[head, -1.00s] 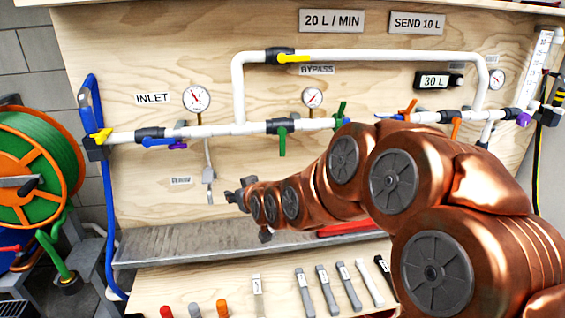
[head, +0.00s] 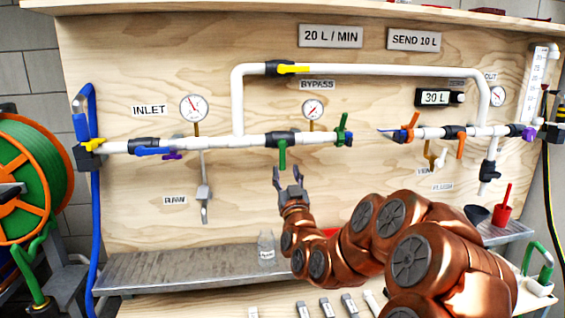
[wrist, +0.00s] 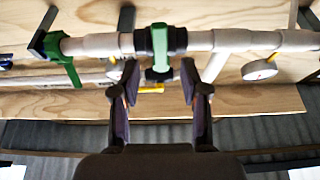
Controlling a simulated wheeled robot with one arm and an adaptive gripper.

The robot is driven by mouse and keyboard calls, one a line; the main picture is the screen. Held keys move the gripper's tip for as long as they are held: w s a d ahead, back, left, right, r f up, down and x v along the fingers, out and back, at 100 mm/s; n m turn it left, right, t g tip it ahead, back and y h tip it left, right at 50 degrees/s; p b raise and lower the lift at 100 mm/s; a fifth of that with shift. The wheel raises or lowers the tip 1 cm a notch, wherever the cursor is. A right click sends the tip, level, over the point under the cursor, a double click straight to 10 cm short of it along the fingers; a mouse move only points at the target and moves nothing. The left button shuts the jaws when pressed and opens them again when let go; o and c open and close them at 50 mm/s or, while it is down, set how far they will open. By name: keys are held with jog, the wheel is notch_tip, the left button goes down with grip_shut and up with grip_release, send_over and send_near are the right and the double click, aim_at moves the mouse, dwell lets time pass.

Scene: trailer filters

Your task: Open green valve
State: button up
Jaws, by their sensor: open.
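The white pipe (head: 222,141) carries a black-bodied valve with a green handle (head: 282,153), which hangs down across the pipe under the bypass loop. The handle also shows in the wrist view (wrist: 160,70). A second green handle (head: 343,130) is at the open pipe end to its right; in the wrist view it is at the left (wrist: 65,65). My gripper (head: 287,177) points up just below the hanging handle. In the wrist view its open fingers (wrist: 159,84) lie either side of the handle, with nothing gripped. Whether they reach it in depth is unclear.
A pressure gauge (head: 312,110) stands above the pipe, right of the valve. A yellow bypass handle (head: 292,69) is higher up. A blue inlet handle (head: 155,151) is left. A metal shelf (head: 180,266) with a clear bottle (head: 266,250) lies below.

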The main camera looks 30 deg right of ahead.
aim_at(283, 159)
jog(key=shift+x, duration=3.5)
grip_shut()
